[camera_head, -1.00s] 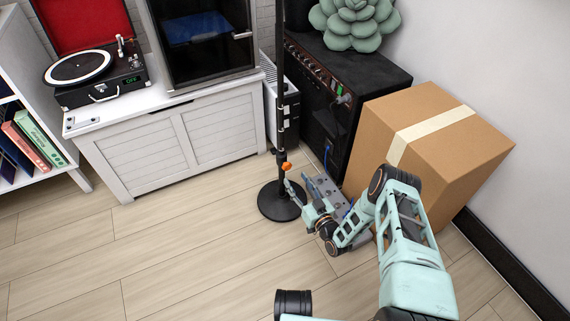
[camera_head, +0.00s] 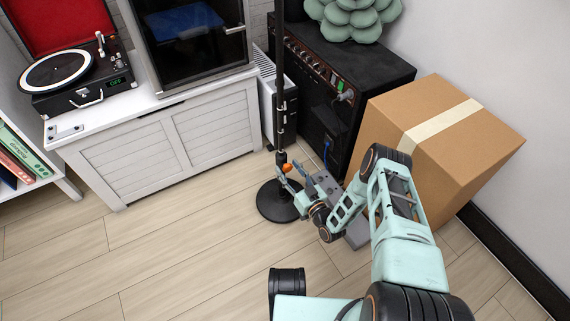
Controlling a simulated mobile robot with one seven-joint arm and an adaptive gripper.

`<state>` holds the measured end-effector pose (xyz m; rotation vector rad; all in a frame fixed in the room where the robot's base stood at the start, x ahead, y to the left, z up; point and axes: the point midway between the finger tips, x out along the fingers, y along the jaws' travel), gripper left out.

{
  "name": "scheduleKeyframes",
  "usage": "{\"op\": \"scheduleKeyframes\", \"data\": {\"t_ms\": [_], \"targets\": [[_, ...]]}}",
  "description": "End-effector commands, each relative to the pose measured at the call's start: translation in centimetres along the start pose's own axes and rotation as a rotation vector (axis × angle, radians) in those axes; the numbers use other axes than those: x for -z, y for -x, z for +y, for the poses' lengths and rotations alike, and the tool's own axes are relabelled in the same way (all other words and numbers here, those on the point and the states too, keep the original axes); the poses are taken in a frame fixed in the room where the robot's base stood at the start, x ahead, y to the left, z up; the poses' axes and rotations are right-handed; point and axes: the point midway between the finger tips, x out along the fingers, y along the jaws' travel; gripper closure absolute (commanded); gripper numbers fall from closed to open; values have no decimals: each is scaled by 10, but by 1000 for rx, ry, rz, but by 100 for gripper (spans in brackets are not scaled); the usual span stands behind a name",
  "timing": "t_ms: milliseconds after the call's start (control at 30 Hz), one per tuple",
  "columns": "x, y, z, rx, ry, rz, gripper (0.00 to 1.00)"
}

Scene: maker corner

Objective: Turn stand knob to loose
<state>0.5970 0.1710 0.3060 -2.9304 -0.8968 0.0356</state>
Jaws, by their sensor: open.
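A black stand (camera_head: 279,110) rises from a round black base (camera_head: 274,204) on the floor. A small orange knob (camera_head: 287,168) sits low on its pole, a little above the base. My gripper (camera_head: 287,181) is just below and to the right of the knob, close to the pole. It is open. Its fingers are small and partly overlap the pole and base, so I cannot tell whether they touch the knob.
A black amplifier (camera_head: 330,90) with a green succulent-shaped cushion (camera_head: 352,18) stands behind. A cardboard box (camera_head: 450,150) is at the right, beside my arm. A grey pedal (camera_head: 356,236) lies behind my wrist. A white cabinet (camera_head: 165,140) bears a record player (camera_head: 70,75). The floor at left is clear.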

Motion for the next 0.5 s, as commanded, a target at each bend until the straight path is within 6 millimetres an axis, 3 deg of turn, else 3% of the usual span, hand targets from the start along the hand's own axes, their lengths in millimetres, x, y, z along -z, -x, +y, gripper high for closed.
{"op": "scheduleKeyframes", "data": {"t_ms": [367, 500], "targets": [[0, 1, 0, 0, 0, 0, 55], [0, 1, 0, 0, 0, 0, 69]]}}
